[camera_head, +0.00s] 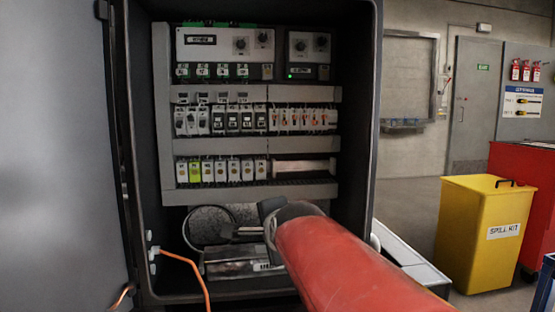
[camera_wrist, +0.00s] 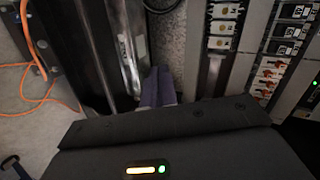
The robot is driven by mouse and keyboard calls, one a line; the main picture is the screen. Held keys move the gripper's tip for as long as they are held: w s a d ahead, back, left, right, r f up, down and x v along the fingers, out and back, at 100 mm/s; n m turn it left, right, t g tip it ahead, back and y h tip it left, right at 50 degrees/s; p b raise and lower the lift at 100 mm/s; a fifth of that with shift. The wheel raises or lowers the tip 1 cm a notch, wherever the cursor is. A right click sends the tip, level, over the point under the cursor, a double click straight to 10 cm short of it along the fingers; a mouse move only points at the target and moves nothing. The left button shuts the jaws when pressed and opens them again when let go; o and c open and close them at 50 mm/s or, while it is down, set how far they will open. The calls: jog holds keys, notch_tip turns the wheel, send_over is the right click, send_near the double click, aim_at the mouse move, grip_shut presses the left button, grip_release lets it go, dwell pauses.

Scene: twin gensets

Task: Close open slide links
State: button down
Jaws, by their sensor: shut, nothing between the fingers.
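An open dark cabinet holds rows of rail-mounted modules. A terminal block with orange parts (camera_head: 302,118) sits at the right end of the middle row; these may be the slide links, but their open or shut positions are too small to tell. Orange-marked terminals also show at the right of the wrist view (camera_wrist: 268,76). My gripper (camera_head: 232,234) is shut and empty, low in the cabinet opening, below the bottom row and apart from the terminals. In the wrist view its fingertips (camera_wrist: 157,84) are together, over the cabinet's lower part. My red arm hides the lower right of the cabinet.
The open cabinet door (camera_head: 62,150) stands at the left. An orange cable (camera_head: 185,262) hangs at the cabinet's lower left edge. A yellow spill kit bin (camera_head: 485,235) and a red cabinet (camera_head: 525,185) stand at the right. Floor shows between cabinet and bin.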

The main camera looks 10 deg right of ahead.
jog(key=w+r+m+t+b, duration=0.3)
jog(key=w+m, duration=0.4)
jog(key=w, duration=0.2)
jog(key=m+t+h+p, duration=0.1)
jog(key=m+t+p, duration=0.35)
jog(key=m, duration=0.95)
send_near(285, 123)
jog(key=w+f, duration=0.1)
jog(key=w, duration=0.1)
jog(key=w+f, duration=0.1)
jog(key=w, duration=0.2)
jog(key=w+f, duration=0.2)
jog(key=shift+w+b, duration=0.3)
jog(key=shift+b, duration=0.1)
jog(key=shift+w+r+p, duration=0.1)
jog(key=shift+r+p, duration=1.1)
jog(key=shift+r, duration=0.6)
